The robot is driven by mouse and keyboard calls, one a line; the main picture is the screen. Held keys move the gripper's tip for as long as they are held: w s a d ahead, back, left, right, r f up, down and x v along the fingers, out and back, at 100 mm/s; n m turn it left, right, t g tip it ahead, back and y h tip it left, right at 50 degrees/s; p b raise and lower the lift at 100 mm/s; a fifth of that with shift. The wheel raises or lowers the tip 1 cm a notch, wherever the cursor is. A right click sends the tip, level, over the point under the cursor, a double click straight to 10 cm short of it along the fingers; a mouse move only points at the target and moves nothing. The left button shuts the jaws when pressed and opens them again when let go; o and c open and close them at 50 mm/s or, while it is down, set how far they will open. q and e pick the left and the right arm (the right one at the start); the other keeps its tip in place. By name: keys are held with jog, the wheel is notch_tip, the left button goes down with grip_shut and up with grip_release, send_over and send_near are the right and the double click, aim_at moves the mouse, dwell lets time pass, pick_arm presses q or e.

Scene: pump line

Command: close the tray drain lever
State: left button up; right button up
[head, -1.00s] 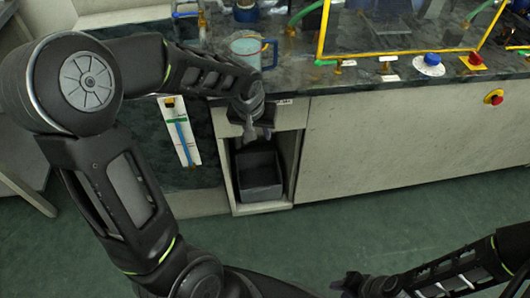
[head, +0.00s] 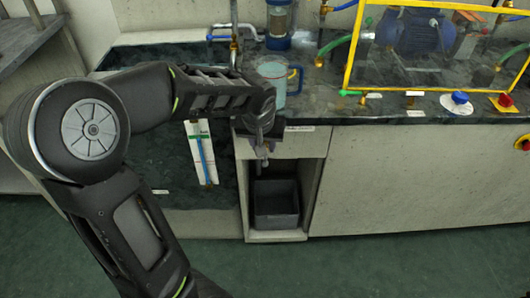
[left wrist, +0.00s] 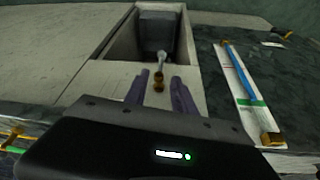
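My left gripper (head: 262,148) is in front of the panel above the open cabinet bay, below the counter edge. In the left wrist view its two fingers (left wrist: 160,92) are apart. A small brass fitting (left wrist: 158,82) with a pale grey stem (left wrist: 160,62) shows between them, with a gap to each finger. I take this to be the tray drain valve. I cannot make out its lever position or any contact. In the head view the pale stem (head: 264,163) shows just under the gripper; the rest is hidden. My right gripper is out of view.
A grey bin (head: 277,205) stands in the bay. A blue-handled mug (head: 275,75) is on the counter above. A gauge strip (head: 201,155) hangs left of the bay. A yellow frame (head: 352,50), a blue knob (head: 460,98) and a red knob (head: 504,100) are at right.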

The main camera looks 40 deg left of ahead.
aim_at(265, 164)
pick_arm(q)
jog(key=x, duration=0.6)
jog(key=shift+b, duration=0.4)
jog(key=shift+c, duration=0.3)
grip_shut()
dwell(0.6)
